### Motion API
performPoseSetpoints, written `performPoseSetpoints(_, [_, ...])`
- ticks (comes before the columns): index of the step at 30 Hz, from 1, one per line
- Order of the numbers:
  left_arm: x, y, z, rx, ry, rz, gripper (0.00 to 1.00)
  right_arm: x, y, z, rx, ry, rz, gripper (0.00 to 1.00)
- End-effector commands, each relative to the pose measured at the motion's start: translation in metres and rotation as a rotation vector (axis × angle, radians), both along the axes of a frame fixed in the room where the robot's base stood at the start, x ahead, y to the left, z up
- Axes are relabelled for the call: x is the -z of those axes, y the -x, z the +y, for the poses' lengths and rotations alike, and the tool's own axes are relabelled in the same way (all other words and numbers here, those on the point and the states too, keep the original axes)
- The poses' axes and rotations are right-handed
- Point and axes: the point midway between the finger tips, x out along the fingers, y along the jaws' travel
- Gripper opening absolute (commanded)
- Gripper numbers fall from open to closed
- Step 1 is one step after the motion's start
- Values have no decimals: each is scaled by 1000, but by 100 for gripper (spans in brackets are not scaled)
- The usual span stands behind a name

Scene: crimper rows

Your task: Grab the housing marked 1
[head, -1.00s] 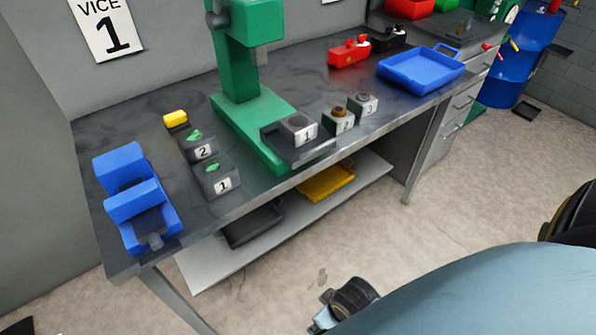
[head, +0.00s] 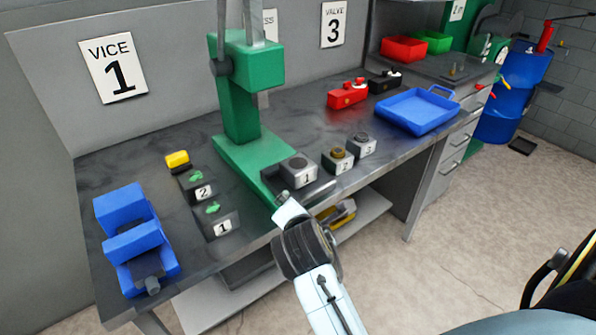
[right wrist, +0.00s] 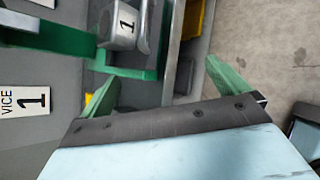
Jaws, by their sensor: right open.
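The housing marked 1 (head: 298,170) is a grey metal block with a round top. It stands at the front of the green press (head: 240,120), beside blocks marked 2 (head: 338,160) and 3 (head: 362,145). My right gripper (head: 284,203) is just in front of the bench edge, below and slightly left of this housing. In the right wrist view the housing (right wrist: 124,24) is at the top, beyond the open green fingers (right wrist: 165,75), with nothing between them. My left gripper is not in view.
Dark holders marked 1 (head: 222,226) and 2 (head: 202,191), with green pieces, lie left of the press. A blue vice (head: 135,240) is at the left end. A blue tray (head: 418,110) is at the right. A low shelf (head: 215,300) runs under the bench.

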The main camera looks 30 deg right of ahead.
Motion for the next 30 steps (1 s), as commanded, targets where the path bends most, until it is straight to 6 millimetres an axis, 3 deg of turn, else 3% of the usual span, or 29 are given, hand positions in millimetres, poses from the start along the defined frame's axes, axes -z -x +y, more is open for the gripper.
performPoseSetpoints(6, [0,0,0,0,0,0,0,-46,-37,1,-191,426,139,100])
performPoseSetpoints(12, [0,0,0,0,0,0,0,-65,-50,2,-263,616,224,100])
performPoseSetpoints(24, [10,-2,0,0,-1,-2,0,-43,-96,-36,-272,643,237,100])
performPoseSetpoints(30, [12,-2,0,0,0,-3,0,-36,-108,-46,-273,641,236,100])
